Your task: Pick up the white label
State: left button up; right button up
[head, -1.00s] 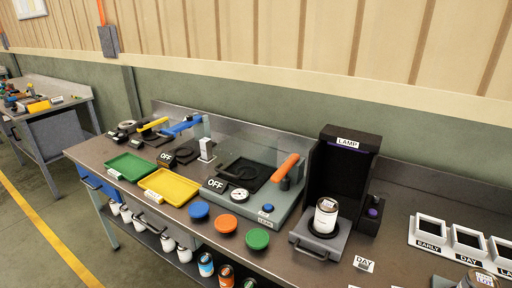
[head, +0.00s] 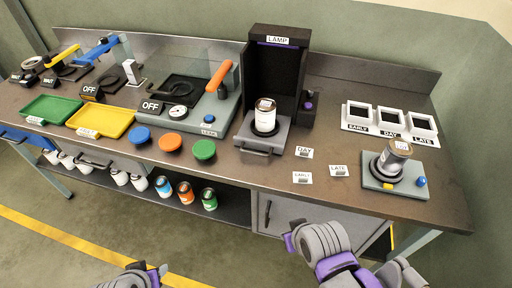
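Three small white labels lie on the bench top right of centre. The DAY label (head: 304,153) is in front of the lamp box, the EARLY label (head: 302,178) is nearer the front edge, and the LATE label (head: 339,171) is to its right. My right gripper (head: 291,241) is low in the head view, in front of the bench and apart from the labels; its fingers are not clear. My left gripper (head: 158,273) shows only partly at the bottom edge, far from the labels. I see nothing held in either one.
The lamp box (head: 278,68) stands behind a can (head: 265,117) on a grey base. Right of the labels, another can (head: 395,155) lies tilted on a grey-blue fixture (head: 378,181). White trays marked EARLY, DAY and LATE (head: 391,122) stand behind. Coloured caps (head: 204,150) are left.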

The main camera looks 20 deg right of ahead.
aim_at(335, 171)
jog(key=z, duration=1.25)
